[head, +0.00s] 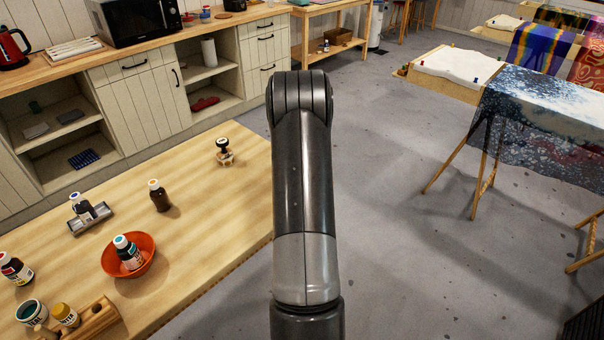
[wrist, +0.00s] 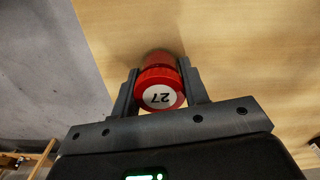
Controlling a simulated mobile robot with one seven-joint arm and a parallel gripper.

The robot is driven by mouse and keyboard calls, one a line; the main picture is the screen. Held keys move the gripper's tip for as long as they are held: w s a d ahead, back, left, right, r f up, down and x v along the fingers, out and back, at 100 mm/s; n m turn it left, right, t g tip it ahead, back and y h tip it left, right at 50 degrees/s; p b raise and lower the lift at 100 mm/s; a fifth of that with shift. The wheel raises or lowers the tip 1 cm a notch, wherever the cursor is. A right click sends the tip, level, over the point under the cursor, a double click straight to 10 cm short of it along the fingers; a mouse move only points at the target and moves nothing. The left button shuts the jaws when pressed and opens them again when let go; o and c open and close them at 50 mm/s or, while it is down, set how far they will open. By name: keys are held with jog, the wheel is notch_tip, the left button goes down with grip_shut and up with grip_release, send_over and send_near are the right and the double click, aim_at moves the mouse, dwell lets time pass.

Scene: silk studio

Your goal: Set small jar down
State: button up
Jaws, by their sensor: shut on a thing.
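A small red jar with a white round label marked 27 (wrist: 158,92) is in the wrist view. My gripper (wrist: 158,88) is shut on it, with one dark finger on each side. Pale wood of the table (wrist: 240,50) lies behind the jar, and a shadow falls on the wood beside it. I cannot tell whether the jar touches the wood. In the head view my arm hides the gripper and the jar.
The table's right part is clear.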

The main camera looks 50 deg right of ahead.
jog(key=o, duration=1)
notch_tip(320, 180, up, 12)
jog(key=shift+r, duration=0.15)
jog(key=s+a+r+t, duration=0.1)
jog(key=a+r, duration=0.4)
jog(key=a, duration=0.4)
jog(key=s+a+r+m+t+h, duration=0.1)
jog(key=a+r, duration=0.5)
jog(key=a, duration=0.3)
jog(key=s+a+r, duration=0.1)
jog(key=a+r, duration=0.4)
jog(key=a, duration=0.3)
jog(key=s+a+m+t+y, duration=0.1)
jog(key=s+a+t, duration=0.2)
jog(key=s+a, duration=1.5)
jog(key=shift+a+t, duration=0.3)
jog(key=shift+a, duration=0.7)
jog(key=shift+r, duration=0.1)
